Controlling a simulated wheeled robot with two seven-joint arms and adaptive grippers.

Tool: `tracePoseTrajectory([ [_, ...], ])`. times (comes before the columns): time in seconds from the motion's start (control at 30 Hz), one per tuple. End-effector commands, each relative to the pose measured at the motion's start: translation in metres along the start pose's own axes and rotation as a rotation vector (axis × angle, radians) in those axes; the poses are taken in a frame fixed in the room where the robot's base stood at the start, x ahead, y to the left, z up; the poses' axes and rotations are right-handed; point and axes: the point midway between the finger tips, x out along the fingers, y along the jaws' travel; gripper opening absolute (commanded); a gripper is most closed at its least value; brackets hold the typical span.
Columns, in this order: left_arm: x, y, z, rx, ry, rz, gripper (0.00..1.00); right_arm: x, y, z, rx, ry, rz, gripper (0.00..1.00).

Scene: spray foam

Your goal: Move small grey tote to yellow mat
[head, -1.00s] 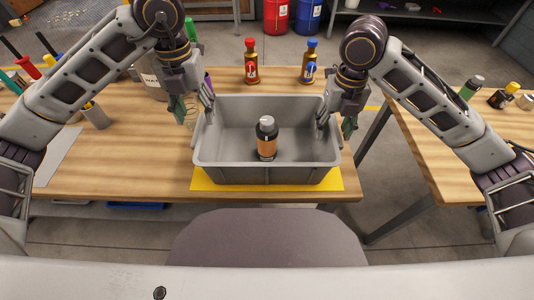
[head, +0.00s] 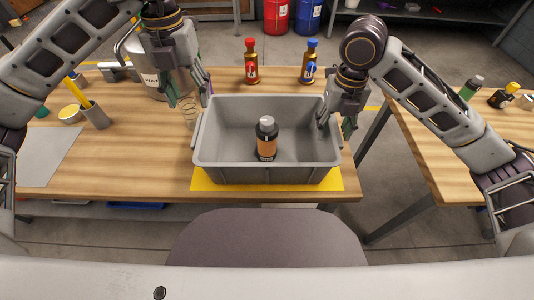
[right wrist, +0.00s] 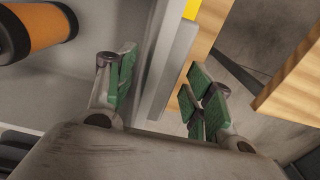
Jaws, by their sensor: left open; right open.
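The small grey tote (head: 225,172) sits upright over the yellow mat (head: 200,184), whose edge shows along the tote's front and front corners. A dark bottle with an orange label (head: 266,142) stands inside the tote; part of it shows in the right wrist view (right wrist: 45,30). My left gripper (head: 190,98) is open and empty, just above and beyond the tote's left wall. My right gripper (head: 335,120) is open at the tote's right wall. In the right wrist view its fingers (right wrist: 163,92) stand on either side of that wall, with gaps visible.
A red-capped bottle (head: 251,66) and a blue-capped bottle (head: 309,66) stand behind the tote. A metal canister (head: 152,82) and a cup with a yellow pencil (head: 95,115) stand to the left. A second table (head: 440,150) is at right, across a gap.

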Motion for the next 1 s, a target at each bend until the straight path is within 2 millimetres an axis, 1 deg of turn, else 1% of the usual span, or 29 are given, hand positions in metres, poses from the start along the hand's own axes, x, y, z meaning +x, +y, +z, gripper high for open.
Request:
tracePoseTrajectory([
  [0.53, 0.0, 0.0, 0.0, 0.0, 0.0, 0.0, 0.53, -0.003, 0.0, 0.0, 0.0, -0.001, 0.0, 0.52],
  [0.77, 0.0, 0.0, 0.0, 0.0, 0.0, 0.0, 0.53, -0.014, 0.0, 0.001, 0.001, -0.003, 0.0, 0.52],
  [1.0, 0.0, 0.0, 0.0, 0.0, 0.0, 0.0, 0.53, -0.03, 0.0, 0.0, 0.0, -0.002, -0.001, 0.52],
])
